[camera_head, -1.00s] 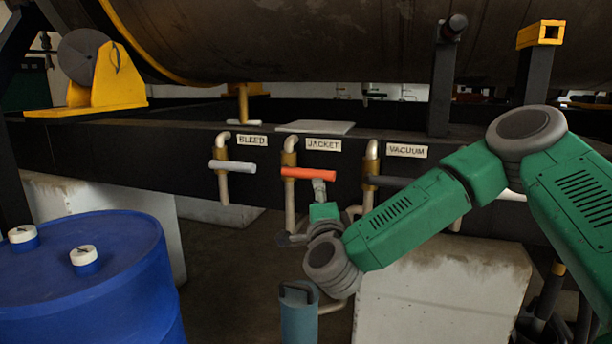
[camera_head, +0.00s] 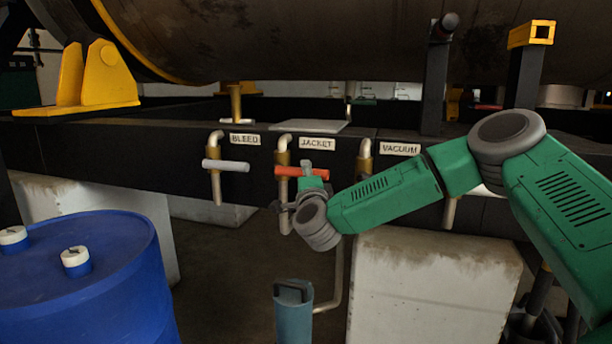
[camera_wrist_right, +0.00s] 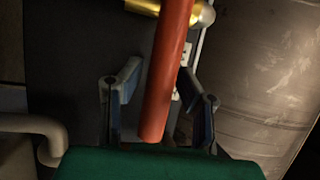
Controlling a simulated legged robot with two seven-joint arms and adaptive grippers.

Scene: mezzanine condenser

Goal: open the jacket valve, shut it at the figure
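The jacket valve's orange-red bar handle (camera_head: 302,172) lies across its brass-coloured body (camera_head: 283,158), left of and below the JACKET label (camera_head: 317,144). The wrist view shows this handle (camera_wrist_right: 167,75) running between the two fingers of my right gripper (camera_wrist_right: 164,92). The fingers stand apart with gaps beside the handle, so the gripper is open around it. In the head view my right gripper (camera_head: 298,188) is at the handle's right part, partly hidden by its own wrist. My left gripper is out of view. I cannot make out a readable figure.
The BLEED valve (camera_head: 225,166) with a grey handle is left; the VACUUM valve (camera_head: 364,160) is right, partly behind my arm. A teal container (camera_head: 293,312) stands below, beside a bent pipe. A blue drum (camera_head: 110,265) fills the lower left. A pale block (camera_head: 430,290) stands right.

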